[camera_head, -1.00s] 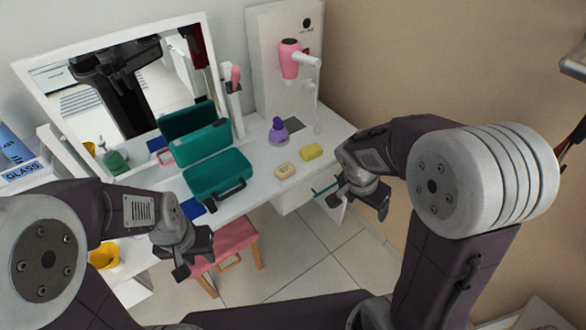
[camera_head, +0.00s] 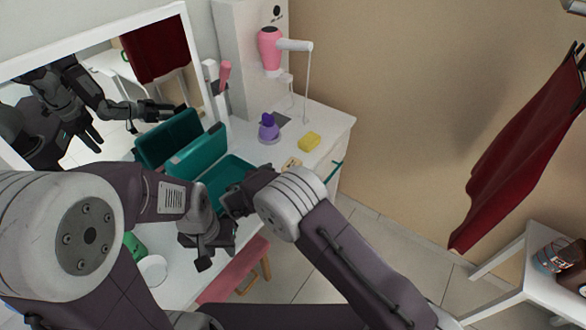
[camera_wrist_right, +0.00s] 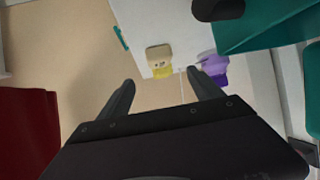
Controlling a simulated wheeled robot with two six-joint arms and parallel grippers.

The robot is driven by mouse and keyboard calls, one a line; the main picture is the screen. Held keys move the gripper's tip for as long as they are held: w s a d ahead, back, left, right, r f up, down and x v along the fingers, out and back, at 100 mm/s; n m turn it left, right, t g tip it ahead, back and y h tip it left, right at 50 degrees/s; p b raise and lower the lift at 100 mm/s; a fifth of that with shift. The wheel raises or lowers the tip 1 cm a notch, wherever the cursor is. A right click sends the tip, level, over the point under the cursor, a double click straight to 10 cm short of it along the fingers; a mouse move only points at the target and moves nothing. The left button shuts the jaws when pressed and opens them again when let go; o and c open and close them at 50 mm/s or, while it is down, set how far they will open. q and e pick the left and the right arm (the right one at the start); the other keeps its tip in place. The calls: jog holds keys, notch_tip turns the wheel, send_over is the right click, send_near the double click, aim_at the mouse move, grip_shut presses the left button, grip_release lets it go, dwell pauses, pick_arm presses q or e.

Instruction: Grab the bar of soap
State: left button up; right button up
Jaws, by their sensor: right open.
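The bar of soap (camera_head: 291,164) is a small tan block with a brown mark, lying on the white table right of the teal case. My right arm partly covers it from below in the head view. In the right wrist view the soap (camera_wrist_right: 158,52) shows beyond the fingers, roughly between them. My right gripper (camera_head: 236,202) is open and empty, in front of the teal case and left of the soap; its fingers also show in the right wrist view (camera_wrist_right: 163,88). My left gripper (camera_head: 208,250) hangs near the table's front edge, and its jaw opening is unclear.
A yellow sponge (camera_head: 308,142) and a purple bottle (camera_head: 268,128) stand near the soap. The open teal case (camera_head: 182,142) is left of it. A pink hairdryer (camera_head: 270,48) hangs behind. A pink stool (camera_head: 238,272) is below the table. A red garment (camera_head: 515,150) hangs at right.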

aim_at(291, 164)
jog(key=x, duration=0.2)
jog(key=shift+w+d+f, duration=0.1)
jog(key=shift+w+f, duration=0.1)
jog(key=shift+w, duration=0.1)
jog(key=p+x, duration=0.1)
jog(key=x, duration=0.5)
jog(key=shift+c, duration=0.6)
jog(key=c, duration=1.5)
